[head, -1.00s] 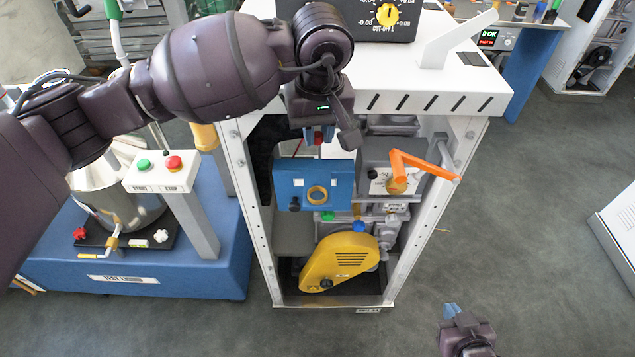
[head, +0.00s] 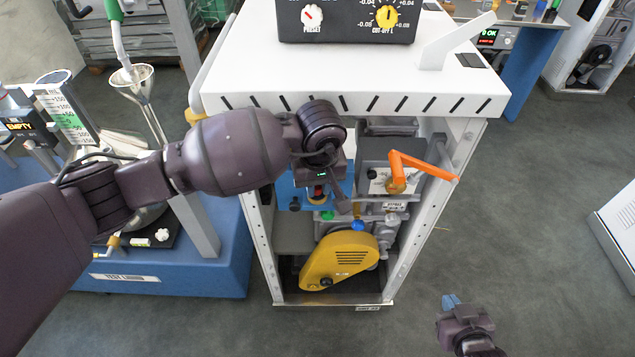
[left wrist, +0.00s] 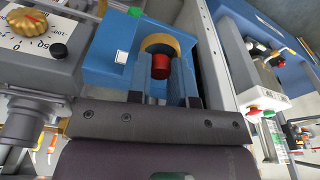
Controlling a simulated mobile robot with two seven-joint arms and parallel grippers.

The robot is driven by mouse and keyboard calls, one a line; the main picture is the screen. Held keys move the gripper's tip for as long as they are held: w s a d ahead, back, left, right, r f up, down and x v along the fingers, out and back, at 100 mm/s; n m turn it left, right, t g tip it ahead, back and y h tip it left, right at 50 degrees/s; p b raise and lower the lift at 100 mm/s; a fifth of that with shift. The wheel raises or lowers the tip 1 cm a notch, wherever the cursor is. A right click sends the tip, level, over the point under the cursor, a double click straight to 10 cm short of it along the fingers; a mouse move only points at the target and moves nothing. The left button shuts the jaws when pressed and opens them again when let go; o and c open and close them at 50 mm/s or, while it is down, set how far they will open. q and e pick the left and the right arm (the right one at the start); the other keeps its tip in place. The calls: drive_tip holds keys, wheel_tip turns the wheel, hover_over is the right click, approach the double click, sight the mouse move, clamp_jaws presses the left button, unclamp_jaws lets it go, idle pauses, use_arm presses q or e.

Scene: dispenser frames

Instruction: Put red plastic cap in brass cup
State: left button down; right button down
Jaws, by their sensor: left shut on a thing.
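The red plastic cap (left wrist: 160,68) is held between the blue fingers of my left gripper (left wrist: 160,78) in the left wrist view. The brass cup (left wrist: 172,44) is a gold ring on a blue block (left wrist: 106,60). The cap overlaps the ring's opening in that view; I cannot tell whether it is inside or just in front of it. In the head view my left gripper (head: 318,187) is down at the blue block, and the wrist hides most of the cup. My right gripper (head: 452,301) hangs low over the floor at the lower right, away from everything.
The white cabinet top (head: 250,85) overhangs the bay just above my left wrist. An orange lever (head: 425,166) sits right of the block, and a yellow guard (head: 340,262) stands below it. Cabinet posts border the bay.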

use_arm(q)
drive_tip(key=shift+f, duration=0.25)
drive_tip(key=shift+f+b, duration=0.15)
drive_tip(key=shift+b, duration=0.25)
drive_tip(key=shift+f, duration=0.1)
use_arm(e)
drive_tip(key=shift+s+f, duration=0.35)
drive_tip(key=shift+f, duration=0.4)
